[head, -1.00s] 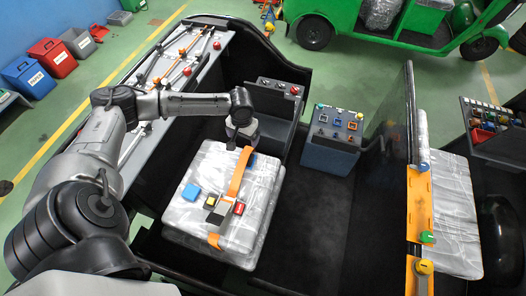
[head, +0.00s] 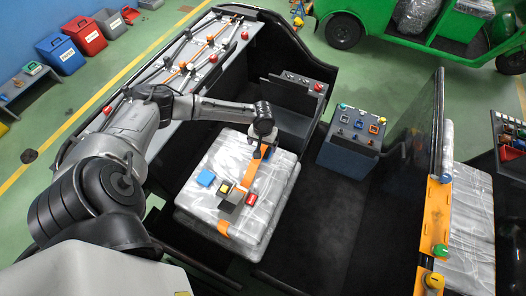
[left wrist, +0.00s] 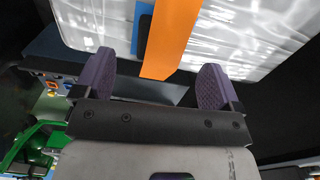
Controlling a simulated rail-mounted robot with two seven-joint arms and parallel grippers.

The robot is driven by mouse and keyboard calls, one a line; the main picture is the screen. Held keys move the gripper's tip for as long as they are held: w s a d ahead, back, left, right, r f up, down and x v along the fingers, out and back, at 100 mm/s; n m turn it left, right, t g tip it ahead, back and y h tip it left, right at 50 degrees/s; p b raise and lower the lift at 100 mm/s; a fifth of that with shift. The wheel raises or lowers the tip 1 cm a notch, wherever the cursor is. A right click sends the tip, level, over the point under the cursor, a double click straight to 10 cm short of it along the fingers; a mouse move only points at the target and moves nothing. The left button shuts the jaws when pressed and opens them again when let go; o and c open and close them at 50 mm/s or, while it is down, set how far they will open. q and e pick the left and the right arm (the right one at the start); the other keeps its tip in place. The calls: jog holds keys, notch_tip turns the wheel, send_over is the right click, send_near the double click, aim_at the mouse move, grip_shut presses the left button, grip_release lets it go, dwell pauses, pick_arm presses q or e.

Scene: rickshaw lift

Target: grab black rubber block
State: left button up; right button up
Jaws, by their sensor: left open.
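My left gripper (head: 262,150) is at the far end of the plastic-wrapped package (head: 207,220), over the orange strap (head: 252,180). In the left wrist view its two purple-padded fingers (left wrist: 155,85) are apart, with nothing seen held between them. On the package lie a dark block-like piece (head: 229,208), a blue block (head: 206,178), a yellow-topped block (head: 225,187) and a red one (head: 251,199). I cannot tell for certain which is the black rubber block. My right gripper is not in view.
A grey-blue box (head: 347,155) with small coloured parts stands right of the package. The dark floor (head: 320,215) between package and orange bar (head: 432,220) is clear. A rack with rods (head: 190,70) lies behind my left arm.

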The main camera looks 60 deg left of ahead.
aim_at(263, 150)
pick_arm(q)
jog(key=shift+w+a+f, duration=0.1)
jog(key=shift+a+f, duration=0.05)
jog(key=shift+f, duration=1.15)
jog(key=shift+a+f, duration=0.1)
jog(key=shift+f, duration=1.2)
jog(key=c, duration=1)
